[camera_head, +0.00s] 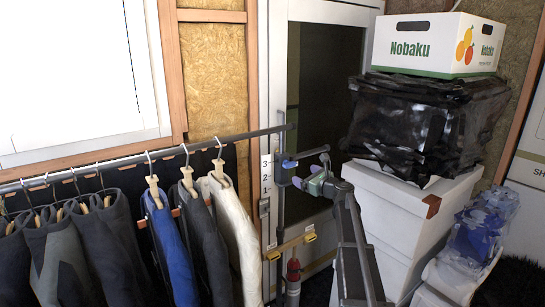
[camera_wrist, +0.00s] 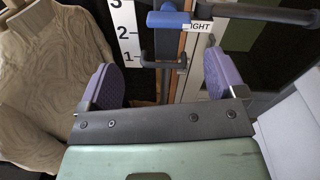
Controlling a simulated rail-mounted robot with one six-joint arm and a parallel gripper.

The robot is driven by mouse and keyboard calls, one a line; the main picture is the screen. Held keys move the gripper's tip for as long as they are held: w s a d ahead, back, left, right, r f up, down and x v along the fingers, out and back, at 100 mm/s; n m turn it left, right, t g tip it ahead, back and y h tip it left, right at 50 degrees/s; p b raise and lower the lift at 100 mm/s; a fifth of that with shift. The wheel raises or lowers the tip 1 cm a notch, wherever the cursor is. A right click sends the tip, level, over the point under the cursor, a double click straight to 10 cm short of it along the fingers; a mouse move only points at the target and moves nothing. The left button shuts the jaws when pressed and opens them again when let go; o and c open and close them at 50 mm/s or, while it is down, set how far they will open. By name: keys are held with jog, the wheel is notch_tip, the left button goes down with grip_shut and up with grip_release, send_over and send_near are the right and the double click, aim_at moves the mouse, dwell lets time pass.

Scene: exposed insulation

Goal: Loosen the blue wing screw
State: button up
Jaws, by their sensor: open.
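The blue wing screw (camera_head: 290,164) is on the dark upright pole (camera_head: 281,205) at the end of the clothes rail, beside a white number scale. In the wrist view the blue wing screw (camera_wrist: 168,19) lies crosswise at the top middle, beyond my fingertips. My gripper (camera_head: 316,181) is open, close to the pole on its right side. In the wrist view my gripper (camera_wrist: 160,65) has its two purple finger pads wide apart with nothing between them. The screw looks apart from both pads. The screw's shaft is hard to make out.
Jackets hang on the rail (camera_head: 110,162) at left; a beige one (camera_wrist: 50,80) is close to my left finger. White boxes (camera_head: 410,210) with black bags (camera_head: 425,120) and a Nobaku carton (camera_head: 437,45) stand at right.

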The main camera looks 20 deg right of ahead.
aim_at(292, 165)
jog(key=w+m, duration=0.1)
jog(key=w, duration=0.2)
jog(key=w+a, duration=0.1)
jog(key=w, duration=0.3)
jog(key=w+a+m, duration=0.1)
jog(key=w, duration=0.2)
jog(key=shift+w+r+m+h, duration=0.2)
jog(key=shift+r+m+h, duration=0.05)
jog(key=shift+m+h, duration=0.05)
jog(key=c, duration=0.9)
